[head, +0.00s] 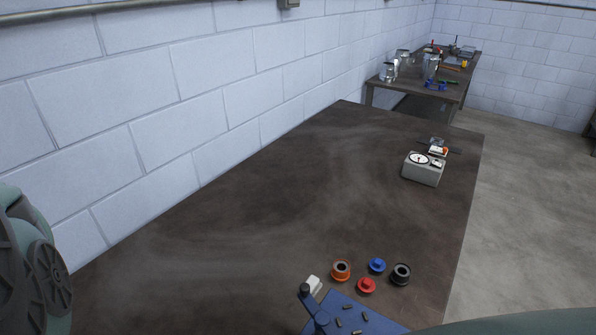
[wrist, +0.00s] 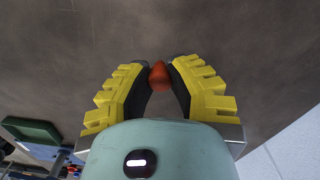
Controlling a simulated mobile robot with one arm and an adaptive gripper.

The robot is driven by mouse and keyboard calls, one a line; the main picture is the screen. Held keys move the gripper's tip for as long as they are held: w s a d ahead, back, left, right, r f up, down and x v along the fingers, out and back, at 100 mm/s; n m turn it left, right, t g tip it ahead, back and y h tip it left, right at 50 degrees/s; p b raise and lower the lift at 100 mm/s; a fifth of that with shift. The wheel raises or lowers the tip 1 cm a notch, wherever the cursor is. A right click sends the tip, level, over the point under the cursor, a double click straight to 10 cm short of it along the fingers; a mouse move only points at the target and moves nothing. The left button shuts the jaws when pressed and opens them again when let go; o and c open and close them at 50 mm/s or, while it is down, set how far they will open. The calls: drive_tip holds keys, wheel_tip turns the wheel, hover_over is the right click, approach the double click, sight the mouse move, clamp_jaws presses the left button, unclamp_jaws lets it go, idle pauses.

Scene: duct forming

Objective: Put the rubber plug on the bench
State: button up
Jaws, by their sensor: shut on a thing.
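In the wrist view my gripper (wrist: 159,70) has its yellow-backed fingers closed on a small red-orange rounded piece, which looks like the rubber plug (wrist: 159,76). Its lower part is hidden between the dark finger pads. The bench (head: 250,210) has a wide dark brown top and runs along the white block wall in the head view. A brown surface that looks like the bench top fills the background in the wrist view; the gap between it and the plug is unclear. My gripper does not show in the head view.
An orange ring piece (head: 341,271), a red piece (head: 367,286), a blue piece (head: 377,265) and a black ring piece (head: 401,274) stand near a blue tray (head: 345,318). A grey gauge box (head: 423,169) stands farther back. The bench's middle and left are clear.

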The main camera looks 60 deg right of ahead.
drive_tip(key=shift+m, duration=0.3)
drive_tip(key=s, duration=0.1)
drive_tip(key=s+a+f, duration=0.1)
drive_tip(key=s, duration=0.1)
drive_tip(key=s+a+f, duration=0.1)
drive_tip(key=shift+s, duration=0.2)
drive_tip(key=w+d+b, duration=0.1)
drive_tip(key=w+d, duration=0.2)
drive_tip(key=d, duration=0.1)
drive_tip(key=w+d+f+b, duration=0.1)
drive_tip(key=w+d, duration=0.2)
drive_tip(key=d, duration=0.1)
drive_tip(key=w+d+b, duration=0.1)
drive_tip(key=w+d, duration=0.2)
drive_tip(key=d, duration=0.2)
drive_tip(key=shift+d+f, duration=0.1)
drive_tip(key=shift+f, duration=0.15)
drive_tip(key=shift+w+f, duration=0.1)
drive_tip(key=shift+f, duration=0.8)
drive_tip(key=shift+d+f, duration=0.1)
drive_tip(key=shift+f, duration=0.7)
drive_tip(key=o, duration=0.7)
drive_tip(key=shift+f, duration=0.15)
